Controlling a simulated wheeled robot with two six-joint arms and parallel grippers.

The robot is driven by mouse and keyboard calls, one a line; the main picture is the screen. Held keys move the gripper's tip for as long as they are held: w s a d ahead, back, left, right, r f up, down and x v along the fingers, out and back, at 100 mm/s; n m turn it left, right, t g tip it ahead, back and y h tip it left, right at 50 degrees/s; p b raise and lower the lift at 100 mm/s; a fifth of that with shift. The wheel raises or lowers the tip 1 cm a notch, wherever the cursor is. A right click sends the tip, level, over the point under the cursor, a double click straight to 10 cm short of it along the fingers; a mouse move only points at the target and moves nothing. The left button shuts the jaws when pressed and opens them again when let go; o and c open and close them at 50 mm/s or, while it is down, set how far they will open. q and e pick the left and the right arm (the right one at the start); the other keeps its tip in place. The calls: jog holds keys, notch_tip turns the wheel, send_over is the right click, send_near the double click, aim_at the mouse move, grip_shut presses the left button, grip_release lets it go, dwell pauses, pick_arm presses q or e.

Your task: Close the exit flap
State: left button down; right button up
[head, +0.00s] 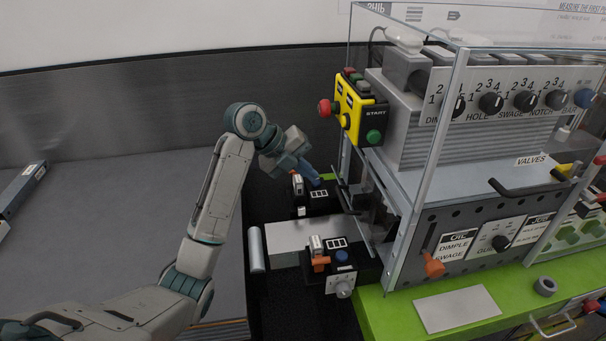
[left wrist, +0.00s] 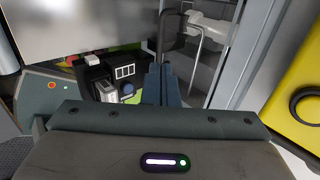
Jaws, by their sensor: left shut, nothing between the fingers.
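My left gripper (head: 316,181) is shut and empty, beside the left end of the caged machine (head: 440,130). In the left wrist view its closed blue-grey fingers (left wrist: 161,86) point toward the machine's opening. A dark handle-like part (left wrist: 174,30) stands just beyond the fingertips; I cannot tell whether they touch. It seems to belong to the exit flap, but the flap's outline and angle are not clear. In the head view that end is partly hidden by the gripper and frame posts. My right gripper is not in view.
A yellow start box (head: 358,109) hangs on the frame close to my left arm. Small clamp units (head: 342,256) and a grey plate (head: 300,236) lie below the gripper. A green bench (head: 390,312) is at front right.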

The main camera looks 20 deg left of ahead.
aim_at(340, 197)
pick_arm(q)
jog(key=b+x, duration=0.4)
jog(key=x, duration=0.5)
jog(key=shift+d+f+b, duration=0.15)
jog(key=shift+f+b, duration=0.1)
jog(key=shift+b, duration=0.05)
jog(key=shift+w, duration=0.1)
